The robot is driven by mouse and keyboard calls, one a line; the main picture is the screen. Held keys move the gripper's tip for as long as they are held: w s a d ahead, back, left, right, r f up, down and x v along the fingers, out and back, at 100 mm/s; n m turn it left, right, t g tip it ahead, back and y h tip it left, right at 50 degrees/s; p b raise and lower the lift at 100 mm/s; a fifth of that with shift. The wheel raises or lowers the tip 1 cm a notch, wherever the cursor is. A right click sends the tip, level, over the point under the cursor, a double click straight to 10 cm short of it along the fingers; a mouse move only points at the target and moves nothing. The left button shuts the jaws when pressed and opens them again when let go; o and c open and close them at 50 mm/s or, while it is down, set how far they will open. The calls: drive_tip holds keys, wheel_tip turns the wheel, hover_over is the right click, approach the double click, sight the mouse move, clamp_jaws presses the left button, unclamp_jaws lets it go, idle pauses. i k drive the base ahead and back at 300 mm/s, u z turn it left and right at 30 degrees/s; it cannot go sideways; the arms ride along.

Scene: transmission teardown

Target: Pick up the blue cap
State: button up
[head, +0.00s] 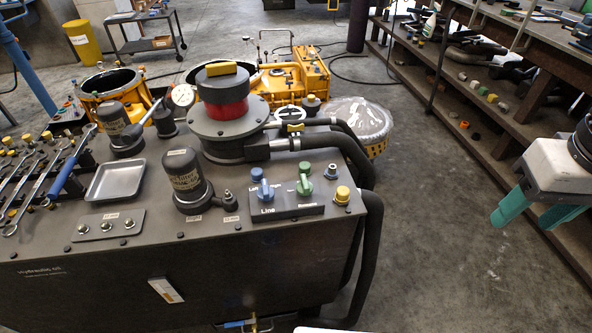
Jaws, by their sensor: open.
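Several small blue pieces sit on top of the dark hydraulic unit (210,285). A blue cap-like piece (257,173) is just behind a blue lever knob (264,191) on the valve block. A smaller grey-blue cap (332,169) is on a fitting further right, behind a yellow cap (342,194). I cannot tell for sure which of these is the blue cap. My gripper (530,218), with teal fingers, is at the right edge over the floor. It is open and empty, well to the right of the unit and apart from it.
A green knob (304,184) stands between the blue pieces. Thick black hoses (368,215) curve down the unit's right side. A tall cylinder with a red band (225,108) rises behind. Wooden shelves (500,120) line the right. The floor (430,240) between unit and shelves is clear.

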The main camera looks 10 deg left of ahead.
sight(257, 175)
drive_tip(key=z, duration=0.05)
drive_tip(key=k, duration=0.6)
drive_tip(key=u, duration=0.65)
drive_tip(key=i, duration=1)
drive_tip(key=z, duration=0.05)
